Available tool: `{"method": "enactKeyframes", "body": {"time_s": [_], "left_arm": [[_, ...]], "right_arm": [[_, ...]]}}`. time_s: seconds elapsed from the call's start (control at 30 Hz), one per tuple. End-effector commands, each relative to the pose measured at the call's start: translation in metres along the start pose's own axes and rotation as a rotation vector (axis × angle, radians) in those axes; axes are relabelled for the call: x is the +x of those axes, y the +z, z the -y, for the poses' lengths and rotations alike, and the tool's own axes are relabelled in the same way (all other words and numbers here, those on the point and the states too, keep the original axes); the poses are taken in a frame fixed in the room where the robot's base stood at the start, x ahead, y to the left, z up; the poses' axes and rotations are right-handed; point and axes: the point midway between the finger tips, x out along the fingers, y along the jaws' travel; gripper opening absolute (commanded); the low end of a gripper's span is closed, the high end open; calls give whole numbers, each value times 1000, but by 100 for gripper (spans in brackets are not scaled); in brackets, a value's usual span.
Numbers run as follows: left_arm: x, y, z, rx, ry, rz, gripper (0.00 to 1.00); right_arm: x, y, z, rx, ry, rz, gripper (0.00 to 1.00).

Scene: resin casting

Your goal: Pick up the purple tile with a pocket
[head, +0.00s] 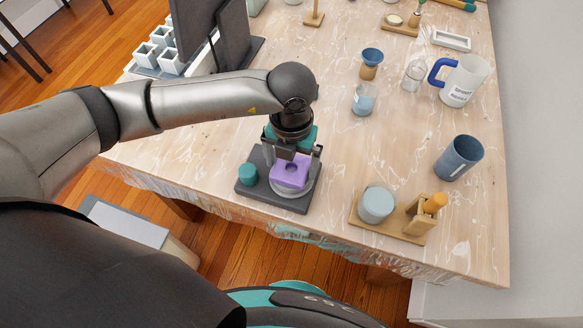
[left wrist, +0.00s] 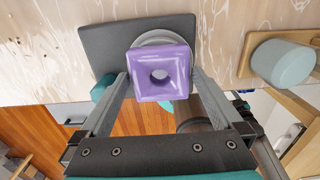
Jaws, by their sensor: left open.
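The purple tile (head: 291,173) is square with a round pocket in its middle. It sits on a round light-grey plate (head: 288,193) on a dark grey base (head: 306,201) near the table's front edge. In the left wrist view the tile (left wrist: 144,80) is in the upper middle, beyond or between the fingertips. My left gripper (head: 291,158) is open, pointing down at the tile, with a finger on either side of it. In the left wrist view the left gripper (left wrist: 158,82) shows both fingers apart. I cannot tell whether they touch the tile. My right gripper is not in view.
A teal cylinder (head: 248,173) stands on the base's left. To the right are a pale blue cylinder (head: 377,202) on a wooden stand (head: 401,223) and a blue-grey cup (head: 459,157). A jug (head: 466,80) and small cups stand farther back. Bare table lies between.

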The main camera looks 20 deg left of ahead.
Motion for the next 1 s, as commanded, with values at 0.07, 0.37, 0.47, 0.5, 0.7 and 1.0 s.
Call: {"method": "enactKeyframes", "body": {"time_s": [0.07,0.37,0.47,0.5,0.7,1.0], "left_arm": [[2,0,0,1,0,1,100],[1,0,0,0,-1,1,85],[1,0,0,0,-1,1,74],[1,0,0,0,-1,1,70],[1,0,0,0,-1,1,47],[1,1,0,0,-1,2,30]], "right_arm": [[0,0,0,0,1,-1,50],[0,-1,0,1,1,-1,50],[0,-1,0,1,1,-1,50],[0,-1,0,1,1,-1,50],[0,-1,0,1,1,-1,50],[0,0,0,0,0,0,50]]}}
